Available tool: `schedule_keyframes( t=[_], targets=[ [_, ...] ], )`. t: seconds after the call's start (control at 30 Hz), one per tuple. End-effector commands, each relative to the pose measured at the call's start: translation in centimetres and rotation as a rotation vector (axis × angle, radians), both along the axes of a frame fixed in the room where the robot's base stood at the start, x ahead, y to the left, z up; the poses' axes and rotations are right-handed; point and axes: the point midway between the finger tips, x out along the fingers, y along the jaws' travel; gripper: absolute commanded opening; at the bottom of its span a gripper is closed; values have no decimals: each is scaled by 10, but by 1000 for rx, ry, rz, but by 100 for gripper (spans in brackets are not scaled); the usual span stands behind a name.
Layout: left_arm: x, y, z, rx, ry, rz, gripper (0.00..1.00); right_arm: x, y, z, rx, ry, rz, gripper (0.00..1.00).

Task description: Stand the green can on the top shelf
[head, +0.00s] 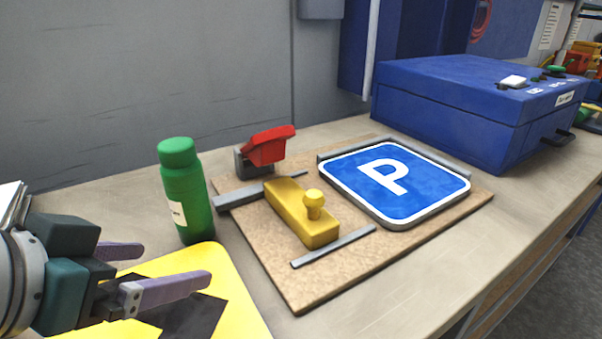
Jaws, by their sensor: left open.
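The green can (187,199) stands upright on the workbench. It has a green cap and a pale label low on its left side. My left gripper (165,270) is in the lower left, open and empty, with its two purple fingers pointing right. Its fingertips are apart from the can, which stands just beyond them. My right gripper is not in view. No shelf shows clearly in this view.
A board (340,254) holds a blue P sign (399,184), a yellow block with a knob (301,212) and a red-handled clamp (266,148). A blue case (455,109) stands at the back right. A yellow sheet (236,290) lies under my gripper.

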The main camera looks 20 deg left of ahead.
Motion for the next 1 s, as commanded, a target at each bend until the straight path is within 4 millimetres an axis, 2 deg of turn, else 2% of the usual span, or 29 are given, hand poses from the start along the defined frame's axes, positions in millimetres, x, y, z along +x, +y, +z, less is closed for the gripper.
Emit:
schedule_keyframes(
  t=[0.03, 0.2, 0.4, 0.6, 0.87, 1.0],
  targets=[
    [12, 8, -7, -4, -60, 18, 100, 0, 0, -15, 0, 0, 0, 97],
    [46, 35, 4, -16, -276, 79, 100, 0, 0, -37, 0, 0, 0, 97],
    [66, 58, 19, -20, -427, 129, 100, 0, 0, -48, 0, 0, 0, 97],
    [94, 61, 14, -21, -436, 132, 100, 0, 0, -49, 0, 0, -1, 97],
    [116, 61, 7, -19, -433, 131, 100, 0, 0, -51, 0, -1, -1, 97],
    [136, 61, -1, -20, -433, 131, 100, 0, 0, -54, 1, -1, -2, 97]
  ],
)
